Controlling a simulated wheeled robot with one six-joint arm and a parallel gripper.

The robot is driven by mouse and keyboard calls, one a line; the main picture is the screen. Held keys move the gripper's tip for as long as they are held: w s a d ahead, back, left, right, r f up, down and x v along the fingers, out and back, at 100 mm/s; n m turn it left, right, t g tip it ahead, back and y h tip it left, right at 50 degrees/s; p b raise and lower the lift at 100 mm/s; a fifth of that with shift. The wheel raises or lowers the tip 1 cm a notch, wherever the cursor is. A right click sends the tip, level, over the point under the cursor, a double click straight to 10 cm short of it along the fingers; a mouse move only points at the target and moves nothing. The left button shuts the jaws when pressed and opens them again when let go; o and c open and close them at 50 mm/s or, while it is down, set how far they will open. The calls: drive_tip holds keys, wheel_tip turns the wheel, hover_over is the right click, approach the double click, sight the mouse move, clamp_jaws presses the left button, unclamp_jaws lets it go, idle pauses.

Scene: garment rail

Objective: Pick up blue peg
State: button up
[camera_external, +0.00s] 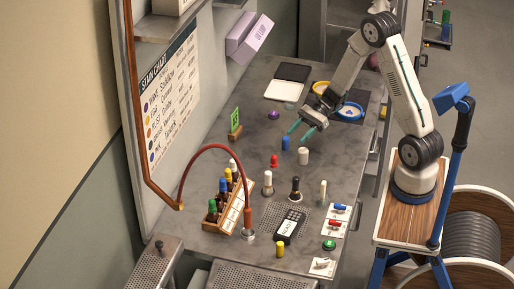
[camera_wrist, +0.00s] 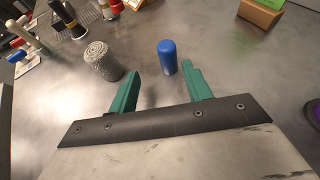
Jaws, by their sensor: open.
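The blue peg (camera_external: 285,143) stands upright on the grey table, near its middle, in the external view. In the wrist view the blue peg (camera_wrist: 167,57) stands just beyond my fingertips, closer to the right finger. My gripper (camera_external: 298,134) is open and empty, with its green fingers pointing down toward the table beside the peg. In the wrist view my gripper (camera_wrist: 158,80) has its two green fingers spread apart, and the peg is not between them.
A whitish-grey ridged cylinder (camera_wrist: 102,61) stands left of the peg; it also shows in the external view (camera_external: 303,156). A red peg (camera_external: 274,161) and a green sign on a wooden block (camera_external: 235,124) are nearby. A bottle rack (camera_external: 228,206) stands farther off.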

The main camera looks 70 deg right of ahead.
sight(283, 144)
drive_tip(key=shift+w+d+r+m+t, duration=0.2)
drive_tip(key=shift+w+m+t, duration=0.1)
drive_tip(key=shift+w+m, duration=0.15)
drive_tip(key=shift+w+a+f, duration=0.1)
drive_tip(key=shift+w+a, duration=0.1)
drive_tip(key=shift+a, duration=0.1)
drive_tip(key=x, duration=0.7)
drive_tip(key=c, duration=1.1)
